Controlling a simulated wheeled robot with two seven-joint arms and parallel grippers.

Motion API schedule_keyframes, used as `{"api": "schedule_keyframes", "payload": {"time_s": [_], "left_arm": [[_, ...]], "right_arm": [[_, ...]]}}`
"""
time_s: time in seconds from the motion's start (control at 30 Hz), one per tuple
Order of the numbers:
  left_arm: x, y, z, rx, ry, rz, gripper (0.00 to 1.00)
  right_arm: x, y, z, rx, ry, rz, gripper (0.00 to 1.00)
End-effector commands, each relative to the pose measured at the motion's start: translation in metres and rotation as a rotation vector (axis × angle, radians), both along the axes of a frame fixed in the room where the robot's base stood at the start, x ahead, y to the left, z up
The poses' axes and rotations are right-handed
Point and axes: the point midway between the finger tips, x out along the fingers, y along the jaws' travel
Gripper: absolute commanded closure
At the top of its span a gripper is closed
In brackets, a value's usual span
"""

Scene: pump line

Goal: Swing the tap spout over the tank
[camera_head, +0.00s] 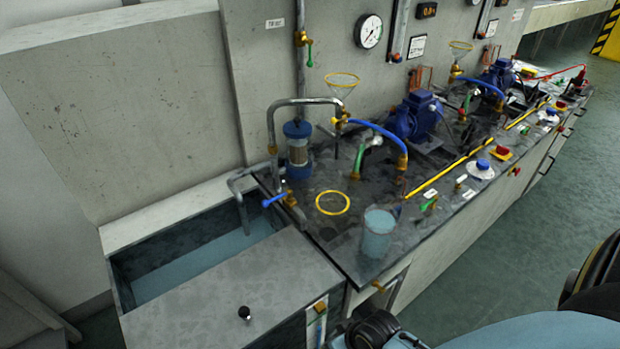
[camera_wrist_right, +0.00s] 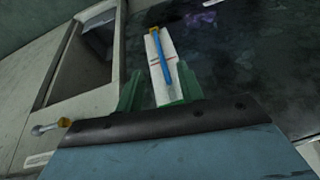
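The tap spout (camera_head: 240,190) is a bent grey pipe in the head view. It runs left from the brass tap body (camera_head: 289,199) and its outlet end points down. In the picture, the outlet lies over the right end of the tank's opening. The tap has a blue lever (camera_head: 274,200). The tank (camera_head: 117,278) is a grey trough with pale blue water in it. My right gripper (camera_wrist_right: 160,88) shows two green fingers, apart, in the right wrist view. A white gauge plate with a blue tube (camera_wrist_right: 163,58) shows beyond and between them. My left gripper is in neither view.
A grey cover (camera_head: 215,300) with a black knob closes the tank's front part. A clear beaker of pale blue liquid (camera_head: 377,236) stands near the dark bench's front edge. A yellow ring (camera_head: 332,203) marks the bench. Blue pumps (camera_head: 413,117) and hoses stand further right.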

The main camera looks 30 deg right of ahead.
Motion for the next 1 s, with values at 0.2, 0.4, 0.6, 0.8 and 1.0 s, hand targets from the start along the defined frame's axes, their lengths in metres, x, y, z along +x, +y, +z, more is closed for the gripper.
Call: {"api": "schedule_keyframes", "payload": {"time_s": [0.2,0.4,0.6,0.8,1.0], "left_arm": [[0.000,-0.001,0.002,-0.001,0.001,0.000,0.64],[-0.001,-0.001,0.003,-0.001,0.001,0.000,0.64],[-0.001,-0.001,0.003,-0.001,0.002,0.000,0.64],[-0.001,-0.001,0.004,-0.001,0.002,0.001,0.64],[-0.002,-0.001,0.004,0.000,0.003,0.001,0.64]], "right_arm": [[0.023,0.006,0.086,0.054,-0.073,-0.002,0.62],[0.056,0.003,0.160,0.187,-0.194,-0.058,0.62],[0.110,-0.014,0.210,0.423,-0.338,-0.200,0.62],[0.176,-0.062,0.277,0.753,-0.516,-0.420,0.62],[0.228,-0.139,0.363,1.140,-0.701,-0.663,0.62]]}}
